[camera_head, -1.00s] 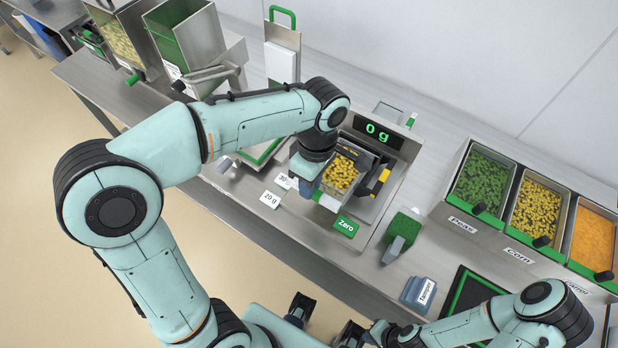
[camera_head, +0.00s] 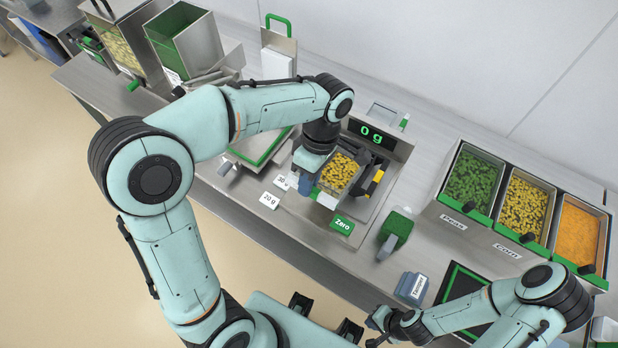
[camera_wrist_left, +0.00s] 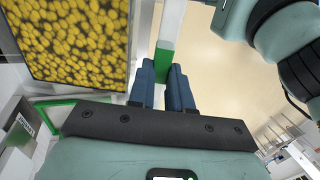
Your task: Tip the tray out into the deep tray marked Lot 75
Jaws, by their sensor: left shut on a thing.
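A small metal tray (camera_head: 357,186) filled with yellow corn pieces is at the scale's platform, and its corn (camera_wrist_left: 80,40) fills the upper left of the left wrist view. My left gripper (camera_head: 305,184) is at the tray's left side; in the left wrist view its dark blue fingers (camera_wrist_left: 167,88) are shut on a green tab (camera_wrist_left: 165,58) beside the tray. Whether the tray touches the platform is unclear. My right gripper (camera_head: 374,326) is low near the counter's front edge, away from the tray, its jaws too small to read. No label reading Lot 75 is legible.
The scale display (camera_head: 372,135) reads 0 g. Bins of peas (camera_head: 474,180), corn (camera_head: 526,207) and orange pieces (camera_head: 580,235) stand at right. A deep green-lined container (camera_head: 185,42) stands at upper left. A green scoop (camera_head: 397,229) and grey block (camera_head: 411,288) lie in front.

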